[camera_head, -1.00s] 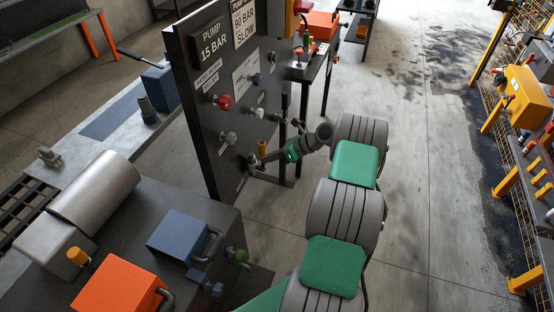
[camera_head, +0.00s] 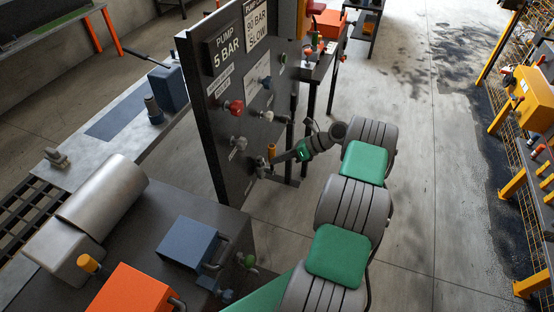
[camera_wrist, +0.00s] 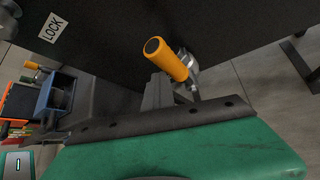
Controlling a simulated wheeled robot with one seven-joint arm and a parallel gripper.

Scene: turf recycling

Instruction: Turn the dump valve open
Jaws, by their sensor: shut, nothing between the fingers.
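In the wrist view the orange handle (camera_wrist: 166,58) sticks out towards the camera from a silver valve body (camera_wrist: 190,68). My gripper (camera_head: 270,162) is shut and empty, with its fingers (camera_wrist: 158,92) right beside the handle's lower part. I cannot tell whether they touch it. The pump sign (camera_head: 226,54) reads 5 BAR.
Red (camera_head: 236,107) and grey (camera_head: 238,142) knobs sit on the panel above the valve. A bench with a silver cylinder (camera_head: 100,200), an orange box (camera_head: 135,290) and a blue box (camera_head: 188,243) stands at the near left.

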